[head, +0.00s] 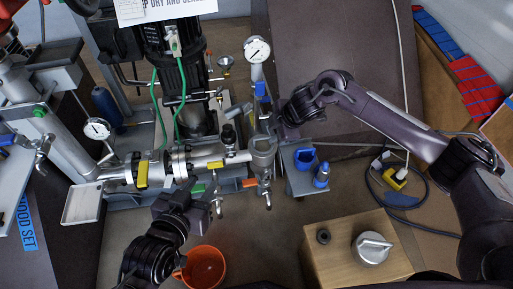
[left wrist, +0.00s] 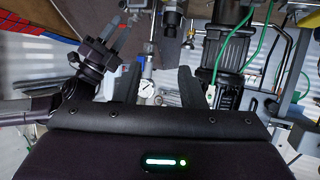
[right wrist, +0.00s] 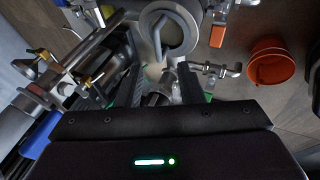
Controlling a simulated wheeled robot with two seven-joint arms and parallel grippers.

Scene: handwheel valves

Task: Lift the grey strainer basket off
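The grey strainer basket (right wrist: 168,36) sits in the round mouth of the strainer housing (head: 263,152), and its curved handle shows in the right wrist view. My right gripper (right wrist: 160,78) is open and empty, with its fingers pointing toward the housing. In the head view the right gripper (head: 277,130) is just above and right of the housing and partly hidden by its own wrist. My left gripper (head: 207,196) is below the horizontal pipe, left of the housing. The left wrist view shows the left gripper (left wrist: 160,78) with its fingers apart and nothing held.
A grey round lid with a handle (head: 372,247) lies on a wooden box (head: 330,262) at lower right. An orange bucket (head: 205,268) stands at the bottom. A pressure gauge (head: 257,49) rises behind the housing. A small shelf (head: 302,184) holds blue parts.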

